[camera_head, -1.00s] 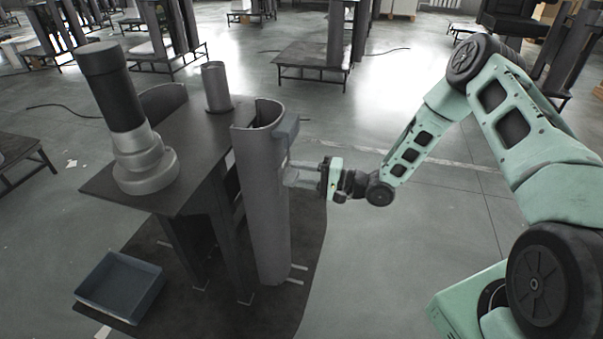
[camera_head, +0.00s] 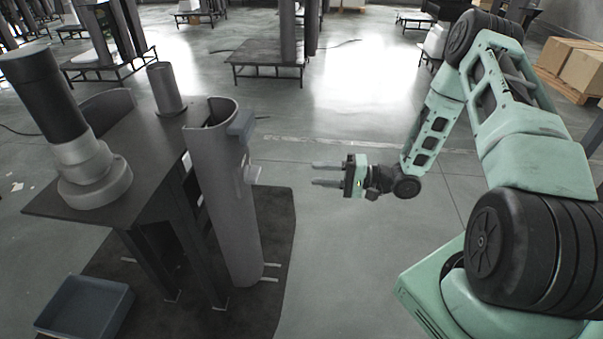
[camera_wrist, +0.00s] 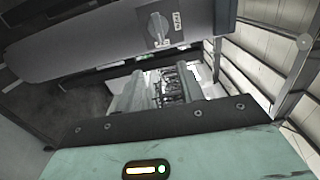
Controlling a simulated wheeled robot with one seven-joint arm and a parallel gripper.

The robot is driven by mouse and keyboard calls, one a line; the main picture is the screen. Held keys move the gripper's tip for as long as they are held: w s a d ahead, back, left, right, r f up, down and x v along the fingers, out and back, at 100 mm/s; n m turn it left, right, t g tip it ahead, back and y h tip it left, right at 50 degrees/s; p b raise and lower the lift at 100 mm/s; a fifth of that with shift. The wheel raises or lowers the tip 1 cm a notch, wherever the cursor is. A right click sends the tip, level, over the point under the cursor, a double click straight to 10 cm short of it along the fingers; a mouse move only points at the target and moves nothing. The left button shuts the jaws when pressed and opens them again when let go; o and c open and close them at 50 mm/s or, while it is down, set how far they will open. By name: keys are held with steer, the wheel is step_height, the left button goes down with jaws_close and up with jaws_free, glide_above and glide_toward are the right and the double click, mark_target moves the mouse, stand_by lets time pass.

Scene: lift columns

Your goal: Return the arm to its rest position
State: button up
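My gripper (camera_head: 316,175) is at the end of my green arm (camera_head: 430,130), to the right of the grey lift column (camera_head: 226,205). Its two fingers point left toward the column, with a gap between them and nothing held. Clear space separates the fingertips from a small pale fitting (camera_head: 250,174) on the column's side. In the wrist view, a grey housing with a rotary knob (camera_wrist: 157,29) crosses the top. The fingers (camera_wrist: 165,90) show below it, spread apart.
A dark table (camera_head: 140,145) beside the column carries a grey and black cylinder (camera_head: 90,170) and a smaller grey cylinder (camera_head: 166,88). A blue-grey bin (camera_head: 85,308) lies low at left. Cardboard boxes (camera_head: 580,68) stand far right. Floor around my gripper is open.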

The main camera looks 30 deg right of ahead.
steer(key=shift+v, duration=0.8)
steer(key=w+a+r+n+g+h+p, duration=0.3)
steer(key=w+a+r+n+h, duration=0.25)
steer(key=a, duration=0.25)
steer(key=s+a+r+n+g+h+p, duration=0.1)
steer(key=a+r+n+h+p, duration=0.2)
steer(key=a+r, duration=0.35)
steer(key=s+a+r+n+g+h+p, duration=0.1)
steer(key=s+r, duration=0.3)
steer(key=s, duration=0.6)
steer(key=s+a+r+n+g+h, duration=0.2)
steer(key=s+a+r+n+g, duration=0.1)
steer(key=s, duration=0.6)
steer(key=s+a+r+n+g+h+p, duration=0.1)
steer(key=s+a+r+n+g+h, duration=0.1)
steer(key=s+r, duration=0.5)
steer(key=s+a, duration=0.1)
steer(key=s, duration=0.2)
steer(key=shift+s+a+g+p, duration=0.25)
steer(key=shift+s+g+p, duration=0.05)
steer(key=shift+n+h, duration=0.25)
